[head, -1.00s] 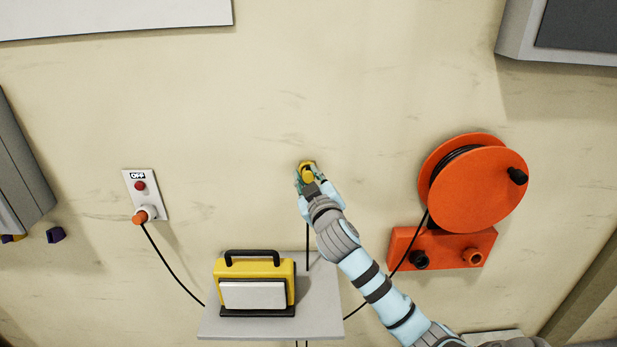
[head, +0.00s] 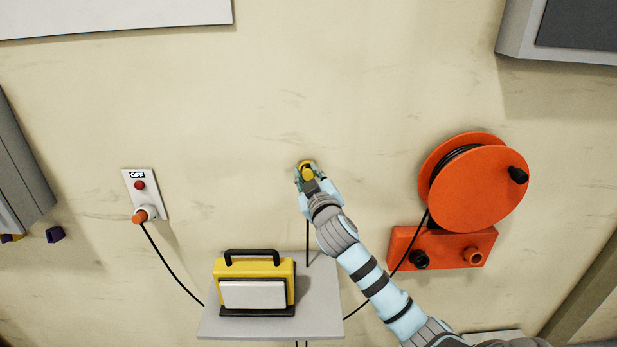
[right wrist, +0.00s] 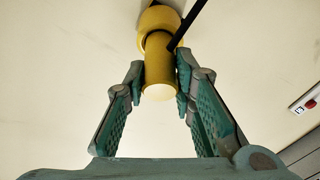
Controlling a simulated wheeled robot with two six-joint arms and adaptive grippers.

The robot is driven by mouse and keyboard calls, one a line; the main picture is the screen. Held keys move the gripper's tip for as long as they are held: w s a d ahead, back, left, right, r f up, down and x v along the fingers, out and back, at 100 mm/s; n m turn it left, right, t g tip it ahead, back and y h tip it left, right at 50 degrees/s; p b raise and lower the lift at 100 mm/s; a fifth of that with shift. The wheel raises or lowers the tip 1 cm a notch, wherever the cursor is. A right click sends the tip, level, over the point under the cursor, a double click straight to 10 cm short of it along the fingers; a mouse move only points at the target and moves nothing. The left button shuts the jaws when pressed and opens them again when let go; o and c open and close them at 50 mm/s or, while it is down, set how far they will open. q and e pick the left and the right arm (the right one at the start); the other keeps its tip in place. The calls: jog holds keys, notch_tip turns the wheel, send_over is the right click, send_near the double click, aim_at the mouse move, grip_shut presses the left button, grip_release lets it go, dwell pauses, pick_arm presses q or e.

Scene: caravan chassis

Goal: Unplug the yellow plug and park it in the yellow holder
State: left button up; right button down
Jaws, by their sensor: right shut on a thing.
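My right gripper (head: 306,183) is at the wall in the middle of the head view, shut on the yellow plug (head: 307,173). In the right wrist view the plug (right wrist: 160,70) is a yellow cylinder between the two fingertips (right wrist: 161,85), with a black cable leaving its side. A wider yellow ring (right wrist: 157,22) sits behind the plug, towards the wall. I cannot tell whether this ring is part of the plug, a socket or the yellow holder, nor whether the plug is seated. My left gripper is not in view.
A grey shelf (head: 322,318) below carries a yellow lamp-like box (head: 254,268). An orange plug (head: 140,216) is at a white switch plate (head: 153,200) marked OFF, at left. An orange cable reel (head: 477,190) is at right. Bare wall surrounds the gripper.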

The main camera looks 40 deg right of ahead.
jog(key=shift+w+d+f+b, duration=0.3)
jog(key=shift+w+d, duration=0.15)
jog(key=shift+w, duration=0.1)
jog(key=c, duration=1.3)
grip_release()
jog(key=v, duration=1.2)
jog(key=shift+w, duration=0.1)
